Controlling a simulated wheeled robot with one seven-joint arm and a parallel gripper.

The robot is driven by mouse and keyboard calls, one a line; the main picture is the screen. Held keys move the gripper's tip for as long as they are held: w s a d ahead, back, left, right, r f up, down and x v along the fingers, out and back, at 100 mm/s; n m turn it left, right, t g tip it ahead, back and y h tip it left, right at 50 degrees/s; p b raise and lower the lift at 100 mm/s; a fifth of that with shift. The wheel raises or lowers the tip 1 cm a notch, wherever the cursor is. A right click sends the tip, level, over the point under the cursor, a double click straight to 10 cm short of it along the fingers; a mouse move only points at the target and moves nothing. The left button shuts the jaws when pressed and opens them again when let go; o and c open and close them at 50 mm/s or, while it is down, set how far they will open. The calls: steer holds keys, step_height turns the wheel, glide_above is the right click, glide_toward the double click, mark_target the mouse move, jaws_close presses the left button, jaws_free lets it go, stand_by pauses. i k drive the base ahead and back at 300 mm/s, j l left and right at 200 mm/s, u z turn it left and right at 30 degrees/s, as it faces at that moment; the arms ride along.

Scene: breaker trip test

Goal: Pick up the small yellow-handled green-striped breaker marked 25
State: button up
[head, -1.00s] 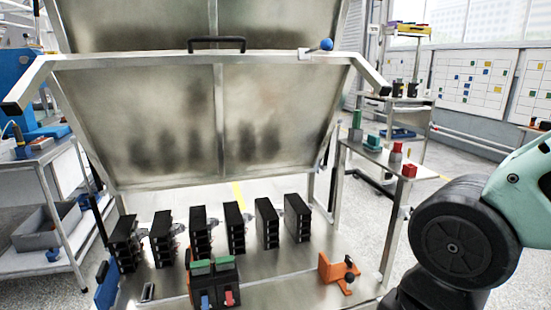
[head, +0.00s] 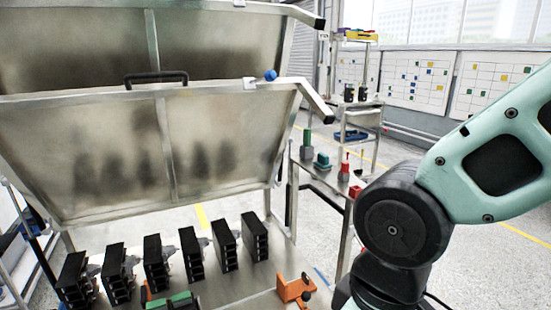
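I cannot make out a small yellow-handled, green-striped breaker marked 25 in the head view. A row of several black blocks, such as this black block (head: 254,238), stands on the metal bench (head: 232,284). They may be breakers or holders, but no handles, stripes or numbers can be read on them. My gripper is out of view; only the links of my arm show at the right.
A tilted metal panel with a black handle (head: 156,78) hangs over the bench. An orange fixture (head: 295,288) sits at the bench's right. A green-topped block (head: 172,301) is cut off below. A side shelf holds a green item (head: 307,144) and a red item (head: 344,168).

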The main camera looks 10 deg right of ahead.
mark_target(348, 96)
steer(key=i+l+z, duration=0.8)
steer(key=i+z, duration=0.2)
steer(key=i, duration=0.25)
steer(key=i+z, duration=0.35)
steer(key=i, duration=1.15)
steer(key=i+u, duration=0.1)
steer(key=i, duration=0.3)
steer(key=i+l+u, duration=0.1)
steer(key=i, duration=0.3)
steer(key=i+l+u, duration=0.15)
steer(key=i+u, duration=0.35)
steer(key=i+l+u, duration=0.3)
steer(key=u, duration=0.2)
steer(key=i+l+u, duration=0.2)
steer(key=i+l, duration=0.2)
